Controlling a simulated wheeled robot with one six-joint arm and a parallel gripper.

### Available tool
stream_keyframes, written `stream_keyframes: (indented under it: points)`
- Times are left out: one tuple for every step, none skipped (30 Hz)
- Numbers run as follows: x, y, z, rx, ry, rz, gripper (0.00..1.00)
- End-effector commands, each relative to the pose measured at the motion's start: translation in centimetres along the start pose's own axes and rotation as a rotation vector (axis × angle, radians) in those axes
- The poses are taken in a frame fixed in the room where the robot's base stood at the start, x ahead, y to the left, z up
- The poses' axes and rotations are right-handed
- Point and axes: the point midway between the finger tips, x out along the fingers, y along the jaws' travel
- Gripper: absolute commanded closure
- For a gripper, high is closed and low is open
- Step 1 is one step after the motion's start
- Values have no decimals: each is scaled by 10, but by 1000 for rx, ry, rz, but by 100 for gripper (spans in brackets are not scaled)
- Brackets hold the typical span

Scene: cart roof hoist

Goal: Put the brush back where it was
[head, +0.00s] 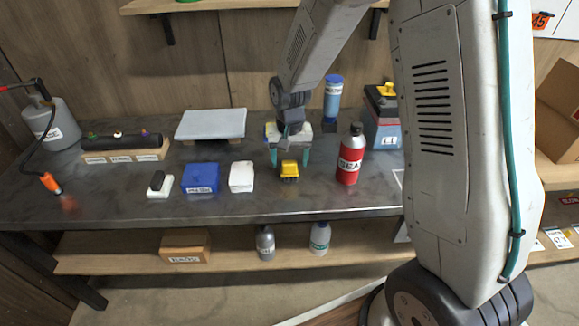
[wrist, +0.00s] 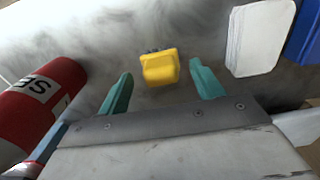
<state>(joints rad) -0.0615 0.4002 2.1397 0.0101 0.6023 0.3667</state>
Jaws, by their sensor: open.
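The brush (head: 289,170) looks like a small yellow block with a dark, bristly edge. It stands on the dark workbench (head: 225,207) near the middle. My gripper (head: 289,160) is open above the bench, with its teal fingers pointing down at the brush. In the wrist view the brush (wrist: 160,68) shows between and just beyond the two open fingertips (wrist: 161,70), with a gap on each side. I cannot tell how far above the bench the fingertips are. Nothing is held.
A red bottle (head: 350,155) stands right of the brush. A white block (head: 242,176) and a blue box (head: 201,178) are to its left. Behind stand a grey flat panel (head: 211,124), a blue can (head: 333,98) and a battery-like box (head: 382,120). The front bench strip is clear.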

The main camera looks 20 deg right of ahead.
Motion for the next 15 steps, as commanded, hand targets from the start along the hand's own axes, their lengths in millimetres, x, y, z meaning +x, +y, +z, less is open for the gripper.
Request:
stream_keyframes:
  points:
    - [-13,0,-1,0,6,-2,34]
    - [-20,0,-1,0,5,-2,34]
    - [-29,0,-1,0,5,-2,34]
    - [-35,0,-1,0,4,-1,34]
    - [-42,0,-1,0,5,-2,34]
    - [-50,0,-1,0,4,-1,34]
    - [-55,0,-1,0,4,-1,34]
    - [-60,0,-1,0,4,-1,34]
    - [-66,0,-1,0,3,-1,34]
    - [-70,0,-1,0,3,-1,34]
    - [-74,0,-1,0,2,-1,34]
    - [-78,0,0,0,2,-1,34]
    - [-80,0,0,0,2,-1,34]
    - [-82,0,0,0,1,0,34]
    - [-84,0,0,0,0,0,34]
